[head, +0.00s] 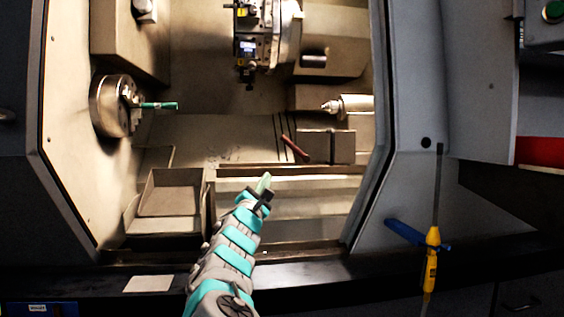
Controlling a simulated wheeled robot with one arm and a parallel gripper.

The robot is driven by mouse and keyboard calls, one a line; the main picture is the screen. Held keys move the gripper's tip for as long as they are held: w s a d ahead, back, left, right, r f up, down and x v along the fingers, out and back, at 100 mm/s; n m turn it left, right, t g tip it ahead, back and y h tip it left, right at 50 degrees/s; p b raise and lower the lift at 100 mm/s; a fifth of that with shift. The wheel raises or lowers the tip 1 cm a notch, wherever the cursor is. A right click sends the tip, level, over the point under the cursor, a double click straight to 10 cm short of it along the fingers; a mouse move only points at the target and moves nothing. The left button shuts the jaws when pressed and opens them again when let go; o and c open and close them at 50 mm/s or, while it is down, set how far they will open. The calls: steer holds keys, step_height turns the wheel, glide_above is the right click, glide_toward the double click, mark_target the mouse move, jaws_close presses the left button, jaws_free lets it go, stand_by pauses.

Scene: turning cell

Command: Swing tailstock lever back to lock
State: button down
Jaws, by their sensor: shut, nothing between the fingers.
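The tailstock lever (295,150) is a dark red bar. It leans up and to the left from the left side of the grey tailstock block (330,147). The tailstock quill (351,105) with its pointed centre shows above the block, pointing left. My gripper (264,181) is shut and empty at the front of the machine opening. In the picture it is below and to the left of the lever, apart from it. Whether the lever's lower end touches the block is too small to tell.
The chuck (116,106) at left holds a teal-tipped workpiece (158,106). A tool turret (282,30) hangs at the top. An open tray (174,192) stands at lower left. The door frame (375,150) bounds the opening at right. A yellow-handled tool (431,262) hangs outside.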

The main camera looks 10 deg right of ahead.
mark_target(294, 148)
steer(key=s+d+r+p+x, duration=0.1)
steer(key=r+p+x, duration=0.1)
steer(key=x, duration=1.1)
steer(key=shift+s, duration=0.35)
steer(key=shift+d, duration=0.15)
steer(key=shift+r+m+p, duration=0.25)
steer(key=shift+m+p, duration=0.15)
steer(key=shift+p, duration=0.15)
